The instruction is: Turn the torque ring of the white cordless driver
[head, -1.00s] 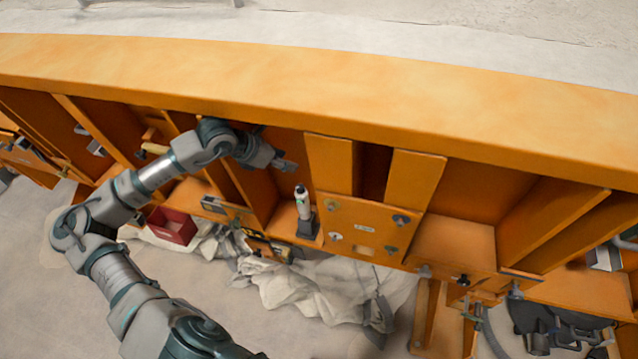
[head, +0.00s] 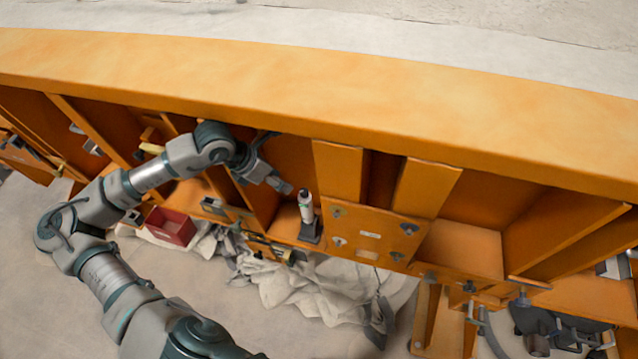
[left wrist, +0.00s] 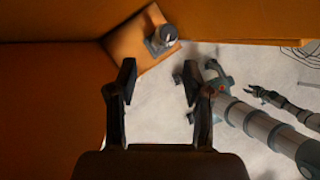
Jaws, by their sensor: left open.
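The white cordless driver (head: 306,207) stands upright on a dark base on an orange shelf in the head view. In the left wrist view the driver (left wrist: 165,36) shows from above, small, beyond the fingertips and slightly right of the middle. Its torque ring is too small to make out. My left gripper (head: 284,189) is just left of the driver's top in the head view, apart from it as far as I can tell. In the left wrist view my left gripper (left wrist: 158,80) is open and empty between its dark fingers. My right gripper does not show clearly.
The orange sandbed rim (head: 330,110) runs above the shelf. An orange panel (head: 370,232) with several knobs stands right of the driver. A red box (head: 170,226) and crumpled white cloth (head: 290,285) lie below on the floor.

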